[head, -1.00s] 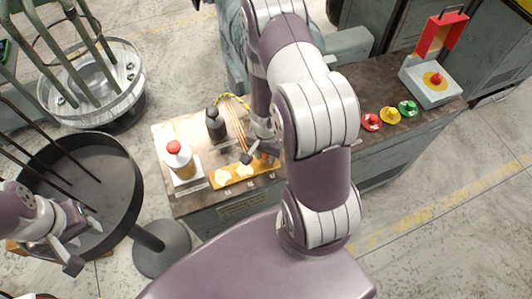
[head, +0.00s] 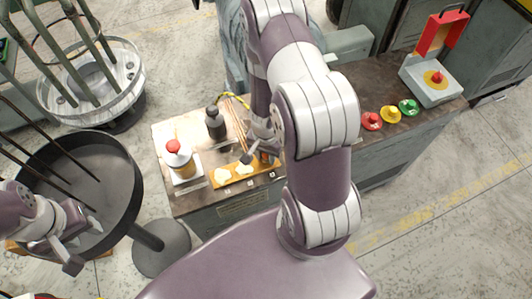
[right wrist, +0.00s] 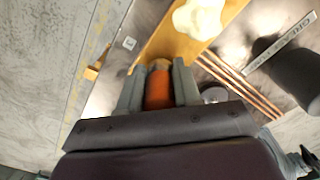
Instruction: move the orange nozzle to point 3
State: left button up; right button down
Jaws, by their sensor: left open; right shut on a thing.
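The orange nozzle (right wrist: 159,88) is held between the two grey fingers of my right gripper (right wrist: 158,85), which is shut on it. In the head view my right gripper (head: 260,153) is over the right end of the orange-yellow board (head: 242,181), and the arm partly hides it. In the right wrist view the nozzle is in front of the board (right wrist: 158,42); whether it touches the board is unclear. Small labels (head: 250,185) line the board's front edge, too small to read surely. My left gripper (head: 78,240) is open and empty by the dark round pan.
Pale lumps (head: 222,175) lie on the board. A red-capped bottle (head: 180,160) and a dark bottle (head: 215,124) stand on the bench, with copper rods (right wrist: 240,86) beside the board. Red, yellow and green buttons (head: 390,115) are further right. A dark pan (head: 110,165) stands left.

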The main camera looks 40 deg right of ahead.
jog(key=shift+f+b, duration=0.3)
jog(key=shift+f, duration=0.05)
jog(key=c, duration=0.7)
grip_release()
notch_tip(320, 180, up, 13)
jog(key=p, duration=0.9)
jog(key=shift+r, duration=0.1)
notch_tip(320, 180, up, 12)
jog(key=p, duration=1.3)
jog(key=shift+r, duration=0.25)
